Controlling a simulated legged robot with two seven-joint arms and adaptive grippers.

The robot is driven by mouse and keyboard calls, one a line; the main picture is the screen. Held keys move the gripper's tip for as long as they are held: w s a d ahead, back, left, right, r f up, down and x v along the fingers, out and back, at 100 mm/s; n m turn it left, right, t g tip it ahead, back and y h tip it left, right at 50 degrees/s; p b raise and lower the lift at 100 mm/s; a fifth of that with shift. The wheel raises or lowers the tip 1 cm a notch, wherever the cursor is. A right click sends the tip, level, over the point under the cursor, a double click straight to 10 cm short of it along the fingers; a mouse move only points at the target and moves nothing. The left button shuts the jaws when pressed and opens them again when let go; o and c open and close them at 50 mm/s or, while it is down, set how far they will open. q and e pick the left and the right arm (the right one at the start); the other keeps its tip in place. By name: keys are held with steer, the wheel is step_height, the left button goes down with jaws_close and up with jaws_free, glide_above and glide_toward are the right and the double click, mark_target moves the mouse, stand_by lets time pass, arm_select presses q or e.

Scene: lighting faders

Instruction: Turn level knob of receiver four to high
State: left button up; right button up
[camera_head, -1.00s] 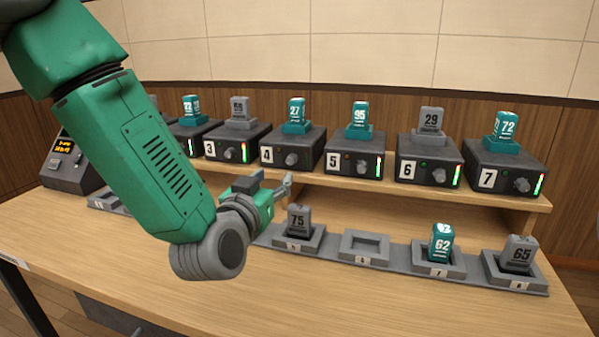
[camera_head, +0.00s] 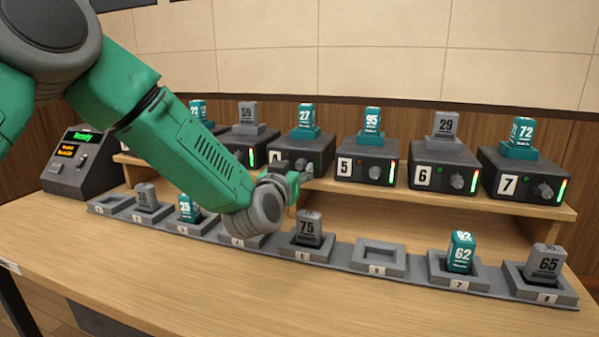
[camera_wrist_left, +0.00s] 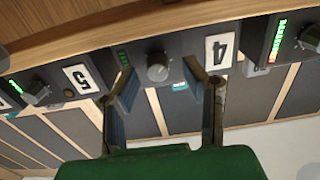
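Receiver four (camera_head: 290,157) is a dark box on the shelf with teal block 27 (camera_head: 305,117) on top; the gripper hides much of its front. In the left wrist view, upside down, its round grey level knob (camera_wrist_left: 157,66) lies between the "4" label (camera_wrist_left: 220,49) and a dim green meter (camera_wrist_left: 123,60). My left gripper (camera_head: 302,178) is at this front. In the wrist view its two fingers (camera_wrist_left: 160,82) are open, one either side of the knob, with gaps visible; I cannot tell how far they reach over it. My right gripper is out of view.
Receivers five (camera_head: 362,161) and three (camera_head: 247,142) stand close on either side. Below, a row of numbered trays holds block 75 (camera_head: 309,228) and others. A console (camera_head: 80,162) stands at the left. The front of the table (camera_head: 200,285) is clear.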

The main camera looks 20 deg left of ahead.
arm_select(q)
steer(key=shift+w+a, duration=0.35)
steer(key=shift+w, duration=0.3)
steer(key=shift+d, duration=0.65)
steer(key=shift+d+r, duration=0.1)
steer(key=shift+d, duration=0.05)
jaws_close()
steer(key=shift+a, duration=0.45)
steer(key=shift+d+m+p, duration=0.3)
steer(key=shift+m+p, duration=0.5)
steer(key=shift+p, duration=0.1)
steer(key=shift+a+m+p, duration=0.1)
steer(key=shift+m+p, duration=0.85)
steer(key=shift+m, duration=0.15)
steer(key=shift+f+m+p, duration=0.2)
steer(key=shift+m+p, duration=0.25)
steer(key=shift+m, duration=0.3)
steer(key=shift+f+m+p, duration=0.15)
steer(key=shift+m+p, duration=0.25)
steer(key=shift+m, duration=0.35)
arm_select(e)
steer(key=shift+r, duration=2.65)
